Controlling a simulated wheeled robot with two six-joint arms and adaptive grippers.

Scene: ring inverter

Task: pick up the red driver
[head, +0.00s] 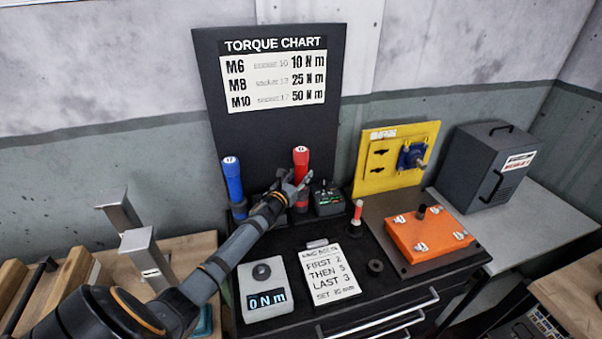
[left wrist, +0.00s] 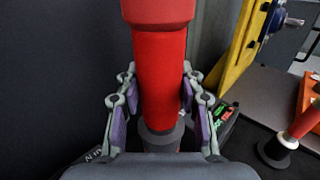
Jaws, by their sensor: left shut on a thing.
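The red driver (head: 301,158) stands upright at the back of the dark cart top, in front of the black torque chart board. My left gripper (head: 293,188) reaches it from the left and is shut around its lower body. In the left wrist view the red driver (left wrist: 160,75) runs down between the two purple-padded fingers (left wrist: 160,118), one on each side. Its lower end goes into a grey round base (left wrist: 160,140); I cannot tell whether it is lifted. My right gripper is not in view.
A blue driver (head: 232,180) stands to the left. A small dark box with green lights (head: 327,200) and a small red-handled tool (head: 357,212) are close on the right. The torque meter (head: 265,288), note card (head: 328,273) and orange block (head: 428,236) lie nearer.

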